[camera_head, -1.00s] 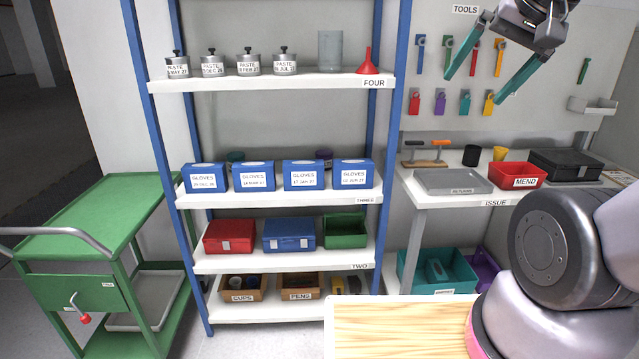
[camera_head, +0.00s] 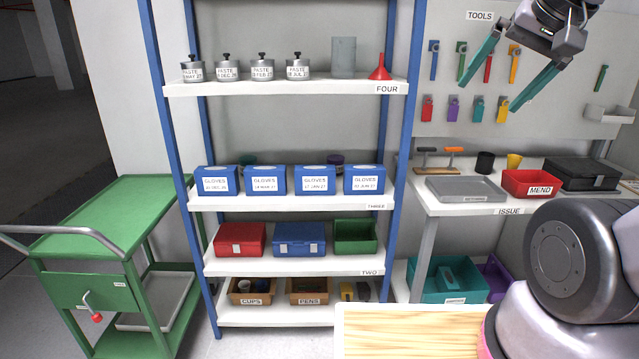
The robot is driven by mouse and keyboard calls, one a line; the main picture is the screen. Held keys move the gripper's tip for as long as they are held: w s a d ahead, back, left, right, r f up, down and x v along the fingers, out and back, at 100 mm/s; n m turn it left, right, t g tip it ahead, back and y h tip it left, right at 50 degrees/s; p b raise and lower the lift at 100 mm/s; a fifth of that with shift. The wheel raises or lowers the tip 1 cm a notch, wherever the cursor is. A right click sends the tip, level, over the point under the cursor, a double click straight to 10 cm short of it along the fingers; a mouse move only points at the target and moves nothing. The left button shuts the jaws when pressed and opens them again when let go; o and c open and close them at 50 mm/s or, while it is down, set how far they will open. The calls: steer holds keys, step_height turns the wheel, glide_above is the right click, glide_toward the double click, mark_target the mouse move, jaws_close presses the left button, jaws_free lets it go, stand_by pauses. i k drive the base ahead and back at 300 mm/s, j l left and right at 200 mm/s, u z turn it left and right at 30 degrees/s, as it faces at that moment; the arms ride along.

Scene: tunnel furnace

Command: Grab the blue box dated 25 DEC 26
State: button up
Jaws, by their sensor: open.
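Several blue glove boxes with white labels stand in a row on the shelf marked THREE (camera_head: 290,202). The leftmost blue box (camera_head: 217,180) has a label that seems to read 25 DEC 26, though the print is small. To its right are a box that seems dated 14 MAR 27 (camera_head: 265,180), one that seems dated 17 JAN 27 (camera_head: 312,180) and one marked JUN 27 (camera_head: 364,180). My gripper (camera_head: 488,82) is open and empty at the upper right, in front of the tool board, well away from the boxes.
Paste tins (camera_head: 227,68), a clear beaker (camera_head: 343,57) and a red funnel (camera_head: 381,68) stand on shelf four. Shelf two holds red, blue and green boxes. A green cart (camera_head: 115,220) stands at left; the issue bench (camera_head: 480,208) is at right. A wooden top (camera_head: 410,330) is in front.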

mark_target(210, 181)
steer(key=i+j, duration=0.1)
steer(key=j, duration=1.05)
steer(key=i+j, duration=0.15)
steer(key=j, duration=0.4)
steer(key=j+u, duration=0.1)
steer(key=j, duration=0.5)
steer(key=i+j, duration=0.15)
steer(key=j, duration=0.4)
steer(key=i+j, duration=0.1)
steer(key=j, duration=0.45)
steer(key=i+j, duration=0.1)
steer(key=j, duration=0.45)
steer(key=i+j, duration=0.1)
steer(key=j, duration=0.5)
steer(key=l, duration=0.7)
steer(key=u, duration=0.05)
